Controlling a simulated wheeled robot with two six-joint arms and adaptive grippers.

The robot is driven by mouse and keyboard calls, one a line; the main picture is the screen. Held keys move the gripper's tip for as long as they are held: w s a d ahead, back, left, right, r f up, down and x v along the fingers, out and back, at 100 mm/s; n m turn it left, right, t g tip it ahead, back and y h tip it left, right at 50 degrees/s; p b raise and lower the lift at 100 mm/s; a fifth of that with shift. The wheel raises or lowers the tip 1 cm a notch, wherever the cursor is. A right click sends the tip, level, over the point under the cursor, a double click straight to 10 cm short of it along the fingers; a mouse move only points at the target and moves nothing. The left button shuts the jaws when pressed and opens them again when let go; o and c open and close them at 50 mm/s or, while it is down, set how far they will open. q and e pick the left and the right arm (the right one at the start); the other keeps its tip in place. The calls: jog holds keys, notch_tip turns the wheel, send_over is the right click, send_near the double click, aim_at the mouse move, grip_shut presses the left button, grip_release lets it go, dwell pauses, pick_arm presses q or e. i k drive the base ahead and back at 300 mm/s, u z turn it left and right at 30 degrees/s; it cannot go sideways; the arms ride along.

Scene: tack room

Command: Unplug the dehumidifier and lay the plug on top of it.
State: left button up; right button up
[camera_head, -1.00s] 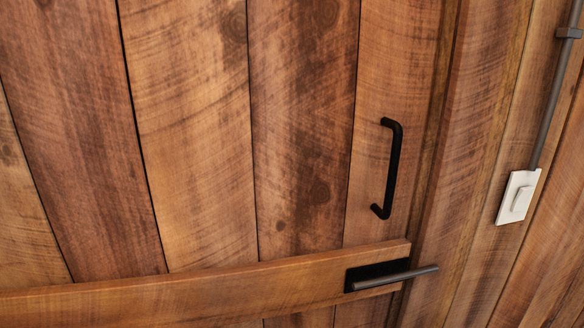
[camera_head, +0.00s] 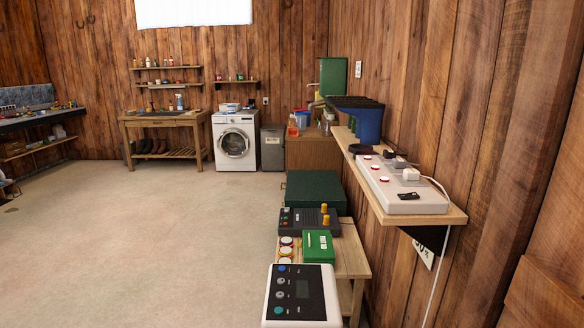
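A white appliance with a dark control panel (camera_head: 301,293), which looks like the dehumidifier, stands at the bottom middle of the head view; its lower part is cut off. A white power strip (camera_head: 415,203) with red-lit switches lies on a wall shelf to the right. A white plug (camera_head: 411,175) sits in the strip, and a dark plug (camera_head: 397,159) is farther back. A white cord (camera_head: 437,275) runs from near the white plug over the shelf edge and down; its far end is out of view. Neither of my grippers is in view.
The wooden wall shelf (camera_head: 452,216) juts out above a low bench (camera_head: 349,262) holding a green box (camera_head: 318,247), a dark charger (camera_head: 309,221) and a green case (camera_head: 315,190). A blue container (camera_head: 369,125) stands farther along the shelf. Open floor (camera_head: 150,245) lies to the left.

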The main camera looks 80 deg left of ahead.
aim_at(410, 174)
jog(key=u, duration=1.8)
